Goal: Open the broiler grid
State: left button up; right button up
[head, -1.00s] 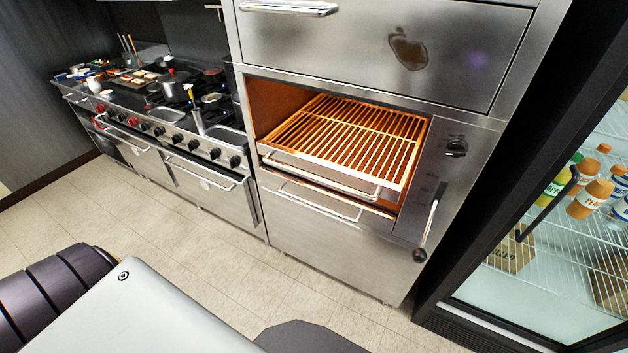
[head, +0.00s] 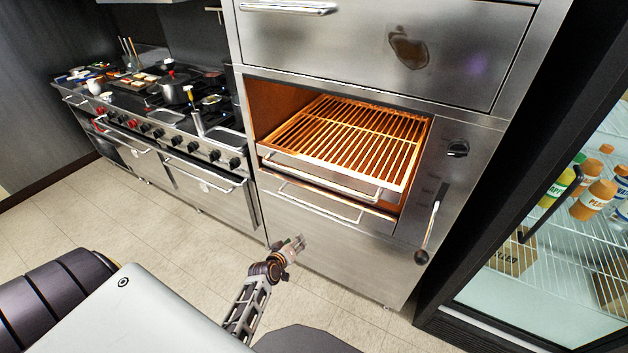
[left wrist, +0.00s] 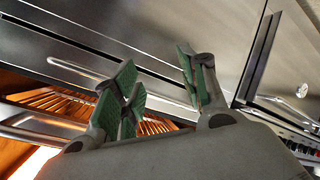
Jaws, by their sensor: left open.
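The broiler grid (head: 345,137) is a slatted rack glowing orange inside the open bay of a steel broiler cabinet. A bar handle (head: 325,177) runs along its front edge. In the left wrist view the grid (left wrist: 60,101) appears at the left, behind my fingers. My left gripper (head: 293,246) is in front of the cabinet, below the grid and its handle in the picture. In the left wrist view its green-padded fingers (left wrist: 160,88) are spread apart with nothing between them. My right gripper is not in view.
A second bar handle (head: 320,203) lies just below the grid. A lever with a dark knob (head: 421,256) hangs at the right of the bay. A range (head: 190,140) with pans stands left; a glass-front fridge (head: 560,260) stands right. The tiled floor (head: 150,235) in front is clear.

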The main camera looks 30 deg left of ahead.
pick_arm(q)
jog(key=w+a+r+n+t, duration=0.1)
jog(key=a+r+n, duration=0.1)
jog(key=r, duration=0.5)
jog(key=w+a+r+n+t, duration=0.1)
jog(key=w+r, duration=0.1)
jog(key=r, duration=0.5)
jog(key=n+t+h, duration=0.1)
jog(key=n+t, duration=0.1)
jog(key=n, duration=0.2)
send_near(312, 181)
jog(key=s+r, duration=0.1)
jog(key=s, duration=0.1)
jog(key=shift+s+a+f+n, duration=0.1)
jog(key=shift+s+n, duration=0.05)
jog(key=shift+n, duration=0.65)
jog(key=shift+w+f+p, duration=0.2)
jog(key=shift+w+f, duration=0.25)
jog(key=shift+w, duration=1.8)
jog(key=shift+w+f+p, duration=0.2)
jog(key=shift+w+f, duration=0.25)
jog(key=shift+w, duration=1.85)
jog(key=shift+w+f+p, duration=0.2)
jog(key=shift+w+f, duration=0.25)
jog(key=shift+w, duration=1.8)
grip_shut()
